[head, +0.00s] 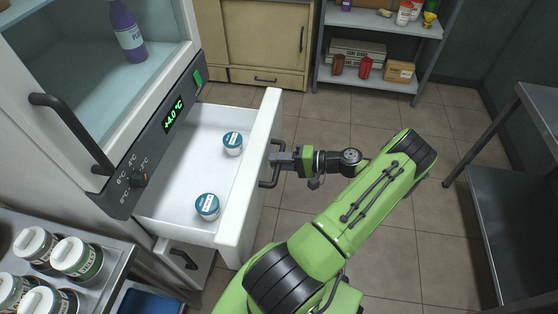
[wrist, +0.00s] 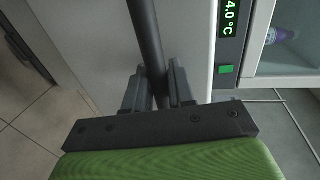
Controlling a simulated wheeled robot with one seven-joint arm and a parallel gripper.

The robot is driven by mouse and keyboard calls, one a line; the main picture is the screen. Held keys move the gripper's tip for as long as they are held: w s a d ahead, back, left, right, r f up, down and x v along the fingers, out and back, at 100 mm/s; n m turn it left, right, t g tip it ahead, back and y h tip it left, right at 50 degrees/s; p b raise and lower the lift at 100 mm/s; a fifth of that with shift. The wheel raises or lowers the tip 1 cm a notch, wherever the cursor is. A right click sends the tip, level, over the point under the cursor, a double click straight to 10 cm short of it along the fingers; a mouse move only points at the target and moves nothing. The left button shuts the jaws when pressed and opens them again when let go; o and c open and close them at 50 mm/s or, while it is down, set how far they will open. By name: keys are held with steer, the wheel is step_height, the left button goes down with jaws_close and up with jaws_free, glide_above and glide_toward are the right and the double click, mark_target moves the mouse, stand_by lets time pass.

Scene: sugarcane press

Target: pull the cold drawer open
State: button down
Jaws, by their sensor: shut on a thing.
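The cold drawer (head: 236,205) is a white drawer under the refrigerator's control strip, and it stands well out from the cabinet. Two small tubs with blue lids, one farther back (head: 232,143) and one nearer (head: 207,206), sit inside it. My gripper (head: 276,158) is at the dark bar handle (head: 267,181) on the drawer's front. In the wrist view the handle bar (wrist: 147,40) passes between the two fingers (wrist: 158,90), which are shut on it. The drawer front's outer face is partly hidden in the head view.
The refrigerator's control strip (head: 160,130) shows a green +4.0 °C display and a knob. A lower drawer (head: 185,262) is below. A metal counter (head: 90,285) with several lidded jars stands at bottom left. A shelf rack (head: 370,82) stands behind, a metal table (head: 520,200) right. Tiled floor between is clear.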

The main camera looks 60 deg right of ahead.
steer(key=c, duration=1.1)
jaws_free()
steer(key=p+v, duration=0.1)
steer(key=v, duration=1.4)
steer(key=shift+s+p, duration=0.3)
steer(key=shift+s, duration=0.05)
steer(key=shift+d, duration=0.1)
